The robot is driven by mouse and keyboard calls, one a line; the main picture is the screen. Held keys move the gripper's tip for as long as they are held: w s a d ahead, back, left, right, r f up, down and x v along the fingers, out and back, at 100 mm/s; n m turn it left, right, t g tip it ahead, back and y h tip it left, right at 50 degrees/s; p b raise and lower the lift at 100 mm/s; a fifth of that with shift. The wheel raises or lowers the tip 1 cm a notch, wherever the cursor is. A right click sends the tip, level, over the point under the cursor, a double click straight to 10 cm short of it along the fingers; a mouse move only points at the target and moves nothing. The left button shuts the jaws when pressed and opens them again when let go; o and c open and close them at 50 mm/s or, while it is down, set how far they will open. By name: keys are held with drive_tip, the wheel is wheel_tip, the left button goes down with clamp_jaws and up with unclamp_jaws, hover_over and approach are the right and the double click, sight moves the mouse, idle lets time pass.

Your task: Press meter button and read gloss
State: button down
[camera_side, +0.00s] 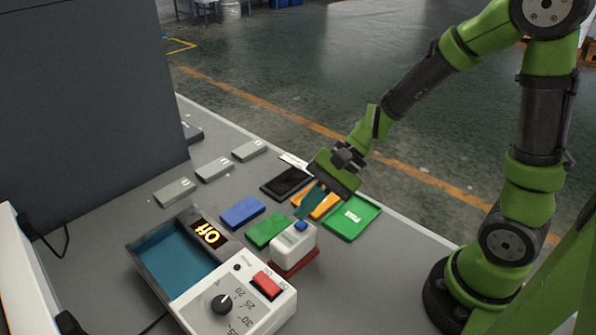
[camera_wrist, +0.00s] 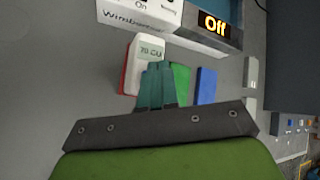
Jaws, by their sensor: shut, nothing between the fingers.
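The gloss meter (camera_side: 292,246), a small white box with a blue button (camera_side: 301,226) on top, stands on a red panel (camera_side: 298,264). In the wrist view the meter (camera_wrist: 150,46) shows a lit display (camera_wrist: 151,52) that seems to read 70 GU; the digits are small. My gripper (camera_side: 304,213) is shut and empty, its teal fingers pointing down just above the button. In the wrist view the fingertips (camera_wrist: 158,66) overlap the meter's near end and hide the button. I cannot tell whether they touch it.
A white device with a basin (camera_side: 175,258), a dial and a lit display reading Off (camera_wrist: 215,23) stands close to the meter. Several grey blocks (camera_side: 213,168) lie behind.

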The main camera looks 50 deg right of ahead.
sight(306, 222)
drive_tip(key=shift+f, duration=0.1)
drive_tip(key=shift+f, duration=0.35)
drive_tip(key=shift+f, duration=0.45)
idle(0.6)
drive_tip(key=shift+r, duration=0.9)
drive_tip(key=shift+r, duration=2.5)
